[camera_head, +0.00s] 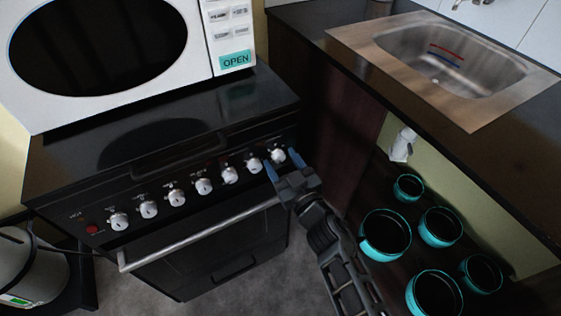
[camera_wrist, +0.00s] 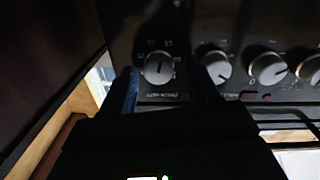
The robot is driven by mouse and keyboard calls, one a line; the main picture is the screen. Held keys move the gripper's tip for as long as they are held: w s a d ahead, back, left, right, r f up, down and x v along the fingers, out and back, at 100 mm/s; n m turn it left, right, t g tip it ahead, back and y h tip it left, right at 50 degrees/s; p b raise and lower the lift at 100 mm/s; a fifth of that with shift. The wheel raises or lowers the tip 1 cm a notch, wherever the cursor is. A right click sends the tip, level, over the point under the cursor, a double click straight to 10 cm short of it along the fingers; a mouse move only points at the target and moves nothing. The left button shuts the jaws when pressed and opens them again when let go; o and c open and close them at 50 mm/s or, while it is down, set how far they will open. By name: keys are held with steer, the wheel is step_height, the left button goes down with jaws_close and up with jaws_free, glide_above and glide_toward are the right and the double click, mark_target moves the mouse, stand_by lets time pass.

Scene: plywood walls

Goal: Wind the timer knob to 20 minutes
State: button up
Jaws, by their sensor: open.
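The stove's front panel carries a row of silver-white knobs, and the knob at the right end (camera_head: 278,155) is the one nearest my gripper. It also shows in the wrist view (camera_wrist: 158,67) as a round knob with a dark upright mark, and the lettering around it is too small to read. My gripper (camera_head: 282,164) is open, with its blue fingertips pointing at this knob. In the wrist view the fingers (camera_wrist: 163,80) stand on either side of the knob, with visible gaps. Whether the fingertips reach the knob's depth is unclear.
The black stove (camera_head: 120,160) has a long oven handle (camera_head: 190,240) below the knobs. Neighbouring knobs (camera_head: 254,166) sit close beside the end one. A white microwave (camera_head: 110,110) stands on top. A dark cabinet side (camera_head: 335,140) is at right, with teal-rimmed pots (camera_head: 385,258) lower right.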

steer(key=p+v, duration=0.2)
steer(key=v, duration=0.5)
steer(key=shift+s, duration=0.3)
steer(key=shift+d, duration=0.1)
steer(key=shift+m, duration=0.7)
steer(key=shift+b+x, duration=0.3)
steer(key=shift+x, duration=3.6)
steer(key=shift+d+f, duration=0.1)
steer(key=shift+c, duration=0.4)
steer(key=c, duration=0.9)
steer(key=shift+c, duration=0.2)
